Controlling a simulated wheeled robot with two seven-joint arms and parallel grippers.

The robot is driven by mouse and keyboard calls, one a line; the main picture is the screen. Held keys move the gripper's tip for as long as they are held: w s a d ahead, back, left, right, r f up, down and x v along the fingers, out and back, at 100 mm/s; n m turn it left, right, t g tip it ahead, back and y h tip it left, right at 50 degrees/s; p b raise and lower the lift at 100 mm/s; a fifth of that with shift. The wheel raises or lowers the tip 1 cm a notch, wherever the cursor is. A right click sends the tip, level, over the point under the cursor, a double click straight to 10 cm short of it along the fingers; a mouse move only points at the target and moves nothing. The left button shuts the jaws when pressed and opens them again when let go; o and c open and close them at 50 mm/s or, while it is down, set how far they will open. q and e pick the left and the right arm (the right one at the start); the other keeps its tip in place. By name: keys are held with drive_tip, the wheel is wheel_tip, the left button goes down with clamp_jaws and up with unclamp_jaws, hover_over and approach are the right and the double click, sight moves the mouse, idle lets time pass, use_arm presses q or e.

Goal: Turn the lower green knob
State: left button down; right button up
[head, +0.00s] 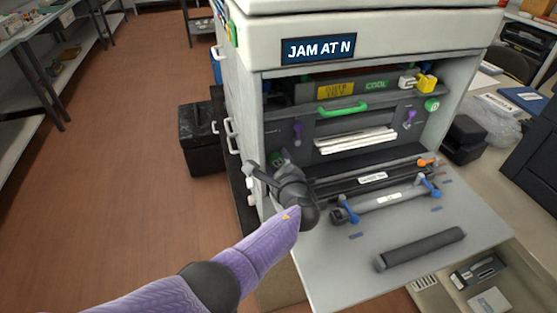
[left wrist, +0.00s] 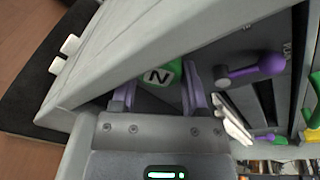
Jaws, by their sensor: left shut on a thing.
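The lower green knob (head: 278,158) is at the lower left of the printer's open bay, mostly hidden behind my left gripper (head: 270,170) in the head view. In the left wrist view the green knob (left wrist: 162,74), marked with a white N, sits between the two purple fingers of my left gripper (left wrist: 158,88). The gripper is shut on it. Another green knob (head: 432,104) is at the upper right of the bay. My right gripper is not in view.
The printer's lowered door (head: 350,270) carries a loose dark roller (head: 420,249) and a grey bar with blue latches (head: 390,198). A purple lever (head: 297,132) and jammed paper (head: 355,141) are in the bay. A display (head: 318,49) reads "JAM AT N". A black box (head: 203,137) stands left.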

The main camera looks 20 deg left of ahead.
use_arm(q)
drive_tip(key=m, duration=0.3)
drive_tip(key=shift+f+m+g+y, duration=0.1)
drive_tip(key=shift+m+g+y, duration=0.2)
drive_tip(key=shift+m, duration=0.1)
drive_tip(key=m+y, duration=0.1)
drive_tip(key=m, duration=0.2)
drive_tip(key=shift+d+g, duration=0.1)
drive_tip(key=shift+g, duration=0.2)
drive_tip(key=shift+m, duration=0.5)
drive_tip(key=shift+c, duration=1.9)
unclamp_jaws()
